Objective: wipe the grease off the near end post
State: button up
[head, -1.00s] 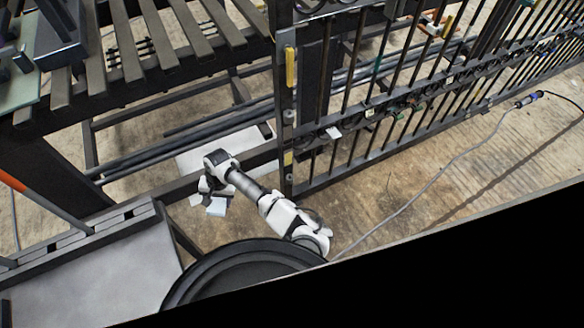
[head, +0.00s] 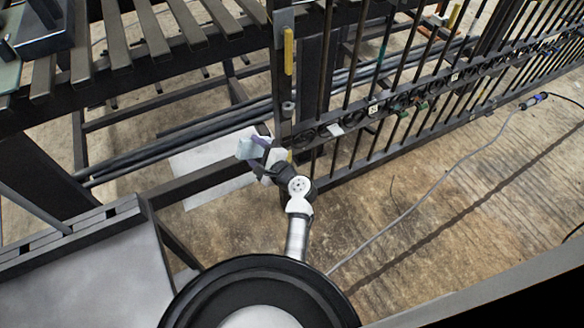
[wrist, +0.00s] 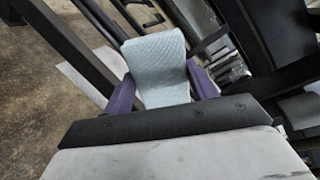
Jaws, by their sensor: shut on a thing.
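The near end post (head: 279,85) is the dark upright at the left end of the barred gate. A yellow strip and small grey fittings show on it. I cannot make out the grease. My gripper (head: 257,153) is just left of the post's lower part, and its purple fingers also show in the wrist view (wrist: 161,88). It is shut on a pale blue textured cloth (wrist: 158,66), which sticks out beyond the fingers. The cloth (head: 247,148) points left in the head view, apart from the post as far as I can tell.
The barred gate (head: 400,100) runs off to the upper right. A slatted dark bench (head: 150,60) stands behind, with long pipes (head: 180,140) below. A grey cable (head: 440,175) crosses the otherwise clear floor at right. A grey-topped bench (head: 80,270) stands at lower left.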

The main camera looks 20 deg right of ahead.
jog(key=s+d+f+m+t+h+b, duration=0.1)
jog(key=s+d+f+m+t+h, duration=0.15)
jog(key=s+d, duration=0.5)
jog(key=w, duration=0.7)
jog(key=shift+w+d+r+h, duration=0.25)
jog(key=shift+d+r+h, duration=0.1)
jog(key=shift+h, duration=0.1)
jog(key=shift+t+b+x, duration=0.25)
jog(key=shift+b+x, duration=0.2)
jog(key=shift+x, duration=0.5)
jog(key=shift+w+d+r+b, duration=0.1)
jog(key=shift+w+d+b, duration=0.2)
jog(key=shift+d, duration=0.4)
jog(key=shift+w+d+b, duration=0.1)
jog(key=shift+d+b, duration=0.3)
jog(key=shift+d, duration=0.35)
dwell(0.4)
